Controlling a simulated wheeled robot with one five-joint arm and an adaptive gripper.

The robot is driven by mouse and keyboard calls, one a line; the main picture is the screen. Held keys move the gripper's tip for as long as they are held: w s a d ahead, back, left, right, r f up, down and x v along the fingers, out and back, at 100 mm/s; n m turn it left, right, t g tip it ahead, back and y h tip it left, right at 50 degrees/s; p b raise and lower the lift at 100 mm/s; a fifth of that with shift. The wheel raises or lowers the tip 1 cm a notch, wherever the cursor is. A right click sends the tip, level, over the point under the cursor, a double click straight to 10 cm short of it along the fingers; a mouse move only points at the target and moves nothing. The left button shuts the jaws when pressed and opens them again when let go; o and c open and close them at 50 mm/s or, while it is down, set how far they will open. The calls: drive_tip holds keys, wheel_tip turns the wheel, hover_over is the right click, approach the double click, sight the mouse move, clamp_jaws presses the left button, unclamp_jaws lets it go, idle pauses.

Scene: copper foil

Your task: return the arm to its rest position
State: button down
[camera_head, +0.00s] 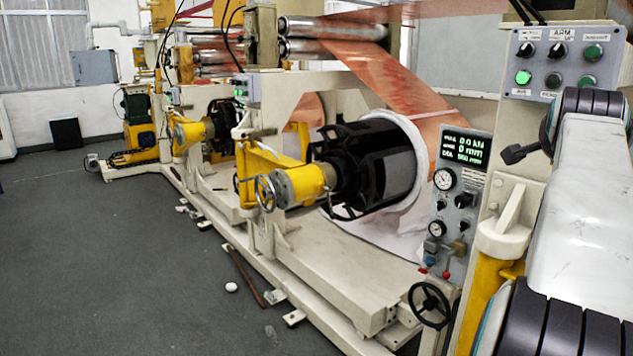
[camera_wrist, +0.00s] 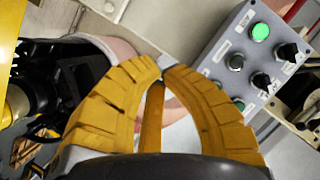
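My arm shows along the right edge of the head view as a white link with dark ringed joints, and it hides part of the machine there. My gripper is outside the head view. In the wrist view, my gripper (camera_wrist: 163,67) has two ribbed yellow fingers curving together, with their tips meeting or almost meeting. I see nothing held between the tips. A yellow bar (camera_wrist: 152,118) shows through the gap between the fingers, seemingly behind them.
A grey button box (camera_head: 560,62) with a lit green button stands close to my arm; it also shows in the wrist view (camera_wrist: 247,60). A gauge panel (camera_head: 458,190), a black roll core (camera_head: 375,170) and copper foil (camera_head: 400,90) are nearby. Floor (camera_head: 110,260) at left is mostly clear.

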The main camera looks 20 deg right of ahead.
drive_tip(key=s+a+f+n+g+y, duration=0.2)
drive_tip(key=a+f+n+y, duration=0.3)
drive_tip(key=f, duration=0.8)
drive_tip(key=s+a+f+n+g+y, duration=0.1)
drive_tip(key=a+f+n+g+y, duration=0.2)
drive_tip(key=a+f, duration=0.65)
drive_tip(key=s+a+f+n+y+p, duration=0.15)
drive_tip(key=a+f+n, duration=0.25)
drive_tip(key=a+f, duration=0.45)
drive_tip(key=s+a+f+n+y+p, duration=0.1)
drive_tip(key=s+a+f+n+y, duration=0.3)
drive_tip(key=a, duration=0.8)
drive_tip(key=a+r+n+t, duration=0.1)
drive_tip(key=a+n, duration=0.3)
drive_tip(key=a, duration=0.4)
drive_tip(key=shift+w+a+r+n+h+p, duration=0.35)
drive_tip(key=shift+w+a+r+n+p, duration=0.05)
drive_tip(key=shift+w+r+p, duration=0.05)
drive_tip(key=shift+d, duration=0.1)
